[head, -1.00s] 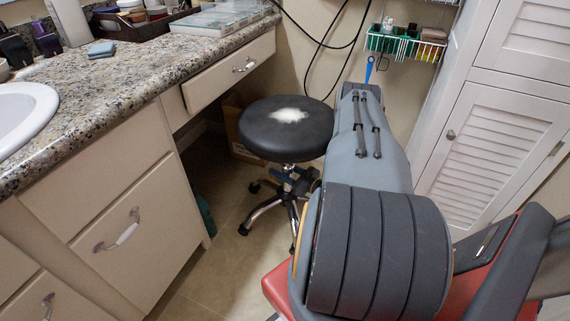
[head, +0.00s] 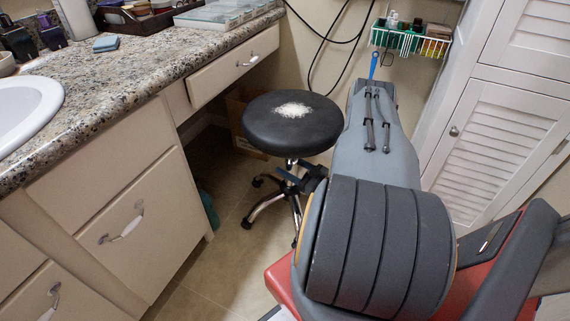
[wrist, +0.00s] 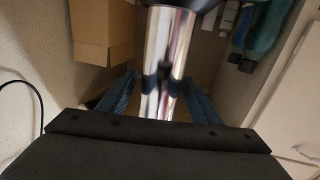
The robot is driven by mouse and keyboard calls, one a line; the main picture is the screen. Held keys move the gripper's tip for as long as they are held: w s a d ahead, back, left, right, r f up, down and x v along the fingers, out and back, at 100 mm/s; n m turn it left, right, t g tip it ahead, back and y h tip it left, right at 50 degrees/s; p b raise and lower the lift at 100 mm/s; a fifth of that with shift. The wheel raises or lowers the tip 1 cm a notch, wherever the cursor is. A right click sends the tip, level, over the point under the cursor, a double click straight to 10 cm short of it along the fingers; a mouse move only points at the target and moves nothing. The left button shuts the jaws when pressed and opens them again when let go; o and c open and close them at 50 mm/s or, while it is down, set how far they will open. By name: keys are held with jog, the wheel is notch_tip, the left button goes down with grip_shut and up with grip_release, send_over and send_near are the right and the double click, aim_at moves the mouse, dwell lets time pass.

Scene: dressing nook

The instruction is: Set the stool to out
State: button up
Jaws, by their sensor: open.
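The stool (head: 280,128) has a round black seat with a worn white patch, a chrome post and a wheeled base. It stands upright beside the open knee space under the counter. In the wrist view its chrome post (wrist: 165,60) runs down the middle of the picture. My gripper (wrist: 160,88) is open, with one blue finger on each side of the post. I cannot tell whether either finger touches it. In the head view my gripper (head: 304,180) is low under the seat, partly hidden by my arm. Part of the stool's base is hidden too.
The granite counter (head: 130,75) with drawers runs along the left. A cardboard box (wrist: 100,30) stands behind the stool. A white louvred cabinet (head: 490,150) is at the right, and a wire rack (head: 410,42) with bottles hangs on the back wall. Cables hang there too.

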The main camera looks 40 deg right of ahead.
aim_at(296, 170)
jog(key=p+v, duration=0.1)
jog(key=v, duration=0.4)
jog(key=shift+s, duration=0.15)
dwell(0.4)
